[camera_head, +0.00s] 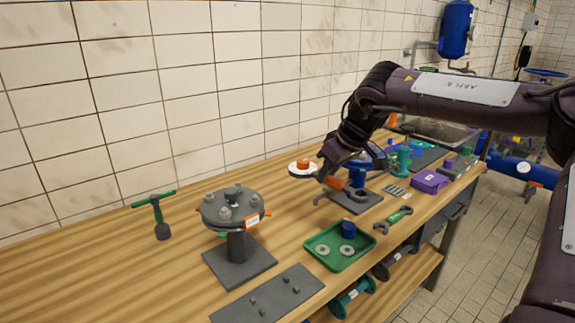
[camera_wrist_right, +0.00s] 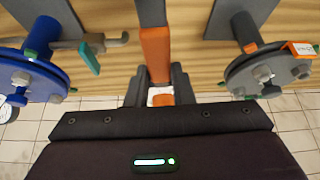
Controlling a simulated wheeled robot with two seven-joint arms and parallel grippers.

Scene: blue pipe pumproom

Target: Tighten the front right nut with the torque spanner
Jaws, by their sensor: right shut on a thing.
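The grey flange (camera_head: 218,215) stands on a dark post and square base, with several nuts on top. A nut (camera_head: 252,211) sits at its front right, by an orange and white tag (camera_head: 252,222). The flange also shows at the right of the right wrist view (camera_wrist_right: 235,75). My right gripper (camera_head: 333,181) is up and to the right of the flange, apart from it. It is shut on an orange and dark bar, apparently the torque spanner (camera_wrist_right: 155,45); its far end runs out of the wrist view. My left gripper is not in view.
A blue flange stand (camera_head: 357,177) is beside my right gripper. A green tray (camera_head: 322,262) holds washers and a blue cylinder. A green-handled T-tool (camera_head: 157,215), a green spanner (camera_head: 393,219), a pegged plate (camera_head: 268,298) and a purple box (camera_head: 429,181) are on the bench.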

